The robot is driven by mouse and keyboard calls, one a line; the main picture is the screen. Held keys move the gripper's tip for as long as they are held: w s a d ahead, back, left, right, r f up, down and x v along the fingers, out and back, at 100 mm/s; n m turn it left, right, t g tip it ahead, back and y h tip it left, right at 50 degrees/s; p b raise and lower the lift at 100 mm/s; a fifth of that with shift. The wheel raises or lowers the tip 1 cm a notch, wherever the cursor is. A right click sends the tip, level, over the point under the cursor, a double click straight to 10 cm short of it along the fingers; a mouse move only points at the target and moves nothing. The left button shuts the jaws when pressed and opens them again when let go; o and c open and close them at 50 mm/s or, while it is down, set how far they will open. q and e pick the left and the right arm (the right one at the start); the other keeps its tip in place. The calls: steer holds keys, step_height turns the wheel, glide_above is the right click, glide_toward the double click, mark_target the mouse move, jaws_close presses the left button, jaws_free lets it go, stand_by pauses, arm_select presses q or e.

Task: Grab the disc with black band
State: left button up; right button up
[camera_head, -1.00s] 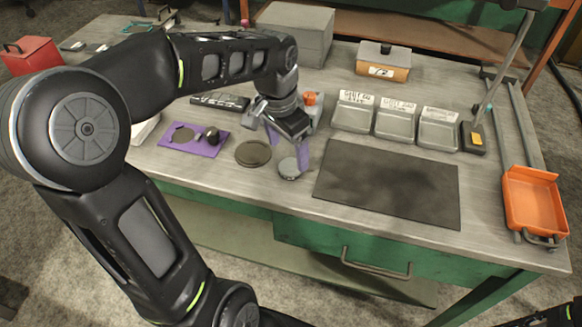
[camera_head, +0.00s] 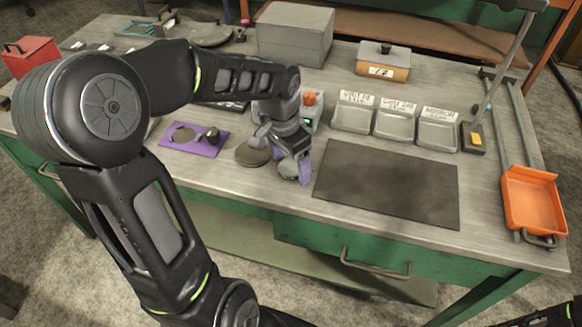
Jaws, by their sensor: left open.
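A small grey disc (camera_head: 287,171) lies near the front edge of the workbench, left of the dark mat. A dark side shows on it, but I cannot clearly make out a band. My left gripper (camera_head: 293,172) is right over this disc, pointing down with purple fingers. It is open, with one finger just right of the disc; the gripper partly hides the disc and I cannot tell if they touch. A larger brownish disc (camera_head: 252,155) lies just to the left. My right gripper is out of view.
A purple mat (camera_head: 207,150) with a flat disc and a dark knob lies left. A dark mat (camera_head: 390,184) lies right, with labelled metal trays (camera_head: 395,124) behind it. A small device with an orange knob (camera_head: 310,99) stands behind the gripper. An orange tray (camera_head: 535,203) is far right.

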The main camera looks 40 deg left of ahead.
arm_select(q)
jaws_close()
stand_by(0.8)
